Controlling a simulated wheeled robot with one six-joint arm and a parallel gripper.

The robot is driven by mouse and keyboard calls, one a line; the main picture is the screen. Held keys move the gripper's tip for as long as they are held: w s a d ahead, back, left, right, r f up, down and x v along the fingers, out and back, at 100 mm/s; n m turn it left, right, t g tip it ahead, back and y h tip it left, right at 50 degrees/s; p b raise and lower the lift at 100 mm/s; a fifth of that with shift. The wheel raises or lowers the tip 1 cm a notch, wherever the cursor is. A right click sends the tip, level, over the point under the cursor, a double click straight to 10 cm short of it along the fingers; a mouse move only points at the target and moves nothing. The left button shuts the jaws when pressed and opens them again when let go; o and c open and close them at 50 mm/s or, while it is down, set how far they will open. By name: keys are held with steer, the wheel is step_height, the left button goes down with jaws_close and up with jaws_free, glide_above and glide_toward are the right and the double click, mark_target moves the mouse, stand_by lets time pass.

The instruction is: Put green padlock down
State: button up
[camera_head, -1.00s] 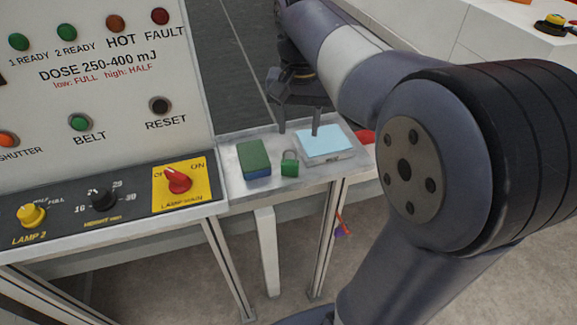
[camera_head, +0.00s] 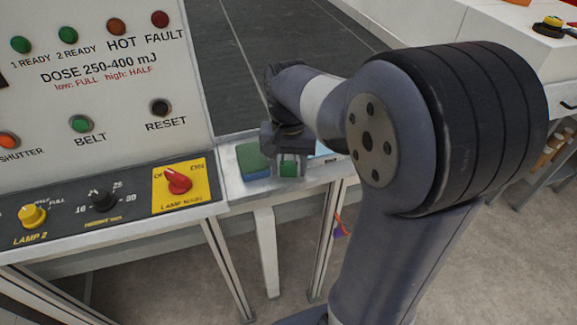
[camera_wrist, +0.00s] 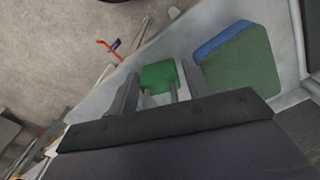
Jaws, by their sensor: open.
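The green padlock (camera_head: 288,170) is at the metal shelf (camera_head: 237,190) beside the control panel. My gripper (camera_head: 290,163) is low over the shelf, with its fingers on either side of the padlock. In the wrist view the padlock's green body (camera_wrist: 158,75) and grey shackle show between the open fingers (camera_wrist: 160,90). I cannot tell whether a finger touches it. The upper part of the padlock is hidden by the gripper in the head view.
A green and blue block (camera_head: 252,160) lies close to the left of my gripper; it also shows in the wrist view (camera_wrist: 240,65). A light blue pad (camera_head: 323,150) is mostly hidden to the right. A red LAMP MAIN knob (camera_head: 178,180) is further left.

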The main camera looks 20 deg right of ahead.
steer(key=shift+c, duration=0.2)
steer(key=c, duration=0.8)
steer(key=shift+c, duration=0.2)
steer(key=shift+r, duration=0.15)
